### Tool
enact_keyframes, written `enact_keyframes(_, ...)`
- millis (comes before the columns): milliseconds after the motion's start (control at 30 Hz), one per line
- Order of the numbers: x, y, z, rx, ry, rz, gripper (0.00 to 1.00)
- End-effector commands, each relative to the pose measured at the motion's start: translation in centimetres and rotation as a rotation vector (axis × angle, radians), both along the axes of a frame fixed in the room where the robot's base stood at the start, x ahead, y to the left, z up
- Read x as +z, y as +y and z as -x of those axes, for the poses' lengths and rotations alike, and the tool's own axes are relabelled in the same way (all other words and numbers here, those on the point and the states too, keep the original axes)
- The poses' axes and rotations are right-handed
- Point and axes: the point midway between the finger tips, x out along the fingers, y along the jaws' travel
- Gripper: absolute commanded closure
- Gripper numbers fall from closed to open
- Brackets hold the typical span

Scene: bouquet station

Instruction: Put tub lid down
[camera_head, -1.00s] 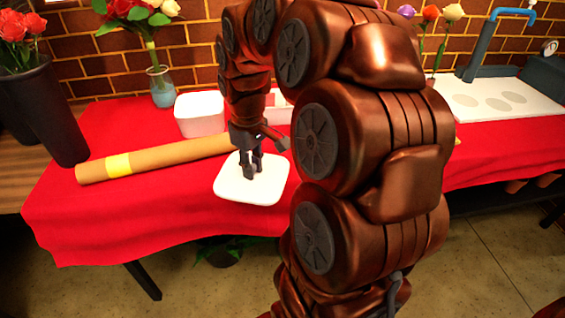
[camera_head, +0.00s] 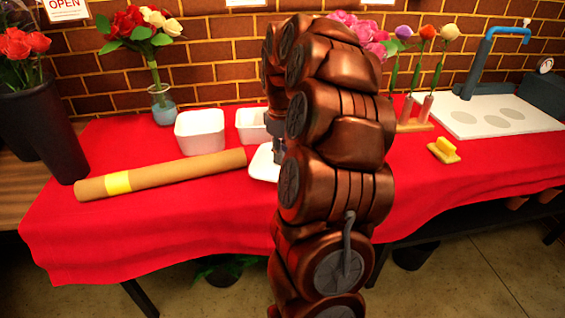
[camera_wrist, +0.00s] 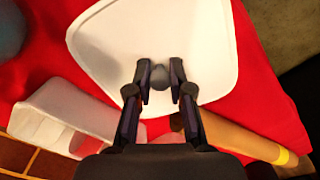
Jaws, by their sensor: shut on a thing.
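The white tub lid (camera_head: 262,164) is right of the paper roll's end, partly hidden behind my arm in the head view. In the wrist view the lid (camera_wrist: 205,40) fills the upper middle, with a small grey knob (camera_wrist: 160,77) at its centre. My gripper (camera_wrist: 160,72) is shut on this knob, one finger on each side. In the head view my gripper (camera_head: 279,150) is mostly hidden by my arm. I cannot tell whether the lid touches the red cloth. An open white tub (camera_head: 200,132) stands behind the roll, and a second white tub (camera_head: 252,125) stands to its right.
The cardboard roll (camera_head: 160,175) with a yellow band lies left of the lid. On the right are a yellow block (camera_head: 443,150), a rack with flowers (camera_head: 413,124) and a white sink board (camera_head: 490,118). Red cloth is clear in front.

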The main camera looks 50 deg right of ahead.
Motion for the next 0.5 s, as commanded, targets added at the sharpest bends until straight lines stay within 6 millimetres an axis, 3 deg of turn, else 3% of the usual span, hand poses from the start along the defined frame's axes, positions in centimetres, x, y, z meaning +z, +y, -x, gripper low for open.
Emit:
enact_keyframes(233, -0.8, -0.6, -0.1, 0.000, 0.003, -0.002, 1.00)
enact_keyframes(500, -3.7, -0.5, -0.1, 0.000, 0.003, -0.003, 1.00)
